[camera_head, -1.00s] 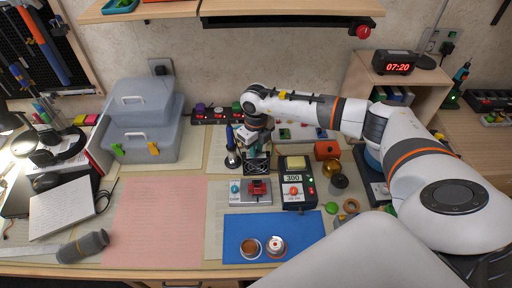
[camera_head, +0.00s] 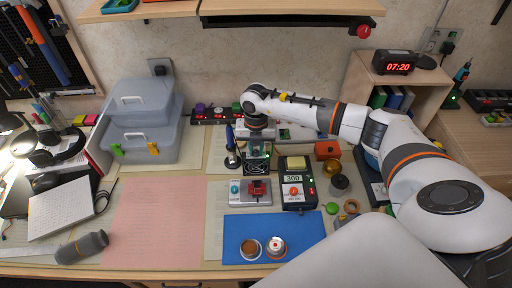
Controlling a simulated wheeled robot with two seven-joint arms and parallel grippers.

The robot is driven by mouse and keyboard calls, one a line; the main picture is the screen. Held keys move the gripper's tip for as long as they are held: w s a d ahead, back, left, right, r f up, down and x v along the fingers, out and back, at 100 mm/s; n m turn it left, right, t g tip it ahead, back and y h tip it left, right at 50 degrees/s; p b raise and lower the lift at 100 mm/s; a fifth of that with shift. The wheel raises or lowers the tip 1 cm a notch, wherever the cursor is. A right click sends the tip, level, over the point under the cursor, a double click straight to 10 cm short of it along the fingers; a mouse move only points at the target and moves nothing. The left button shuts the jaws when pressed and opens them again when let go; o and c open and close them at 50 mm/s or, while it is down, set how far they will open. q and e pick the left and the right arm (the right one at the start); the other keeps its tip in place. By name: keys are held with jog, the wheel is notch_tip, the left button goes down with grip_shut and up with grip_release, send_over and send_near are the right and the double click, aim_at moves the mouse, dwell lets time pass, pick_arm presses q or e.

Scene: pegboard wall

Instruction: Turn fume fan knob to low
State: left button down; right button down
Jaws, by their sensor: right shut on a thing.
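The fume fan (camera_head: 256,167) is a small dark square unit with a grille, standing at the middle of the bench behind a grey block. My right gripper (camera_head: 258,150) comes down over its top from the right arm, with the fingers pointing down. It is shut on the fan's knob, which the fingers and wrist hide. The knob's setting cannot be read. My left gripper is not in view.
A grey block (camera_head: 237,199) with a teal knob and a red part stands in front of the fan. A soldering iron stand (camera_head: 232,160) is close on the left, and a black station (camera_head: 298,203) reading 300 is on the right. The pink mat (camera_head: 155,220) is clear.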

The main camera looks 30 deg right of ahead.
aim_at(256, 151)
jog(key=shift+r+m, duration=0.1)
jog(key=shift+m, duration=0.8)
jog(key=shift+w, duration=0.1)
jog(key=c, duration=1.3)
grip_release()
notch_tip(256, 151, up, 12)
jog(key=b, duration=0.2)
jog(key=shift+b, duration=0.3)
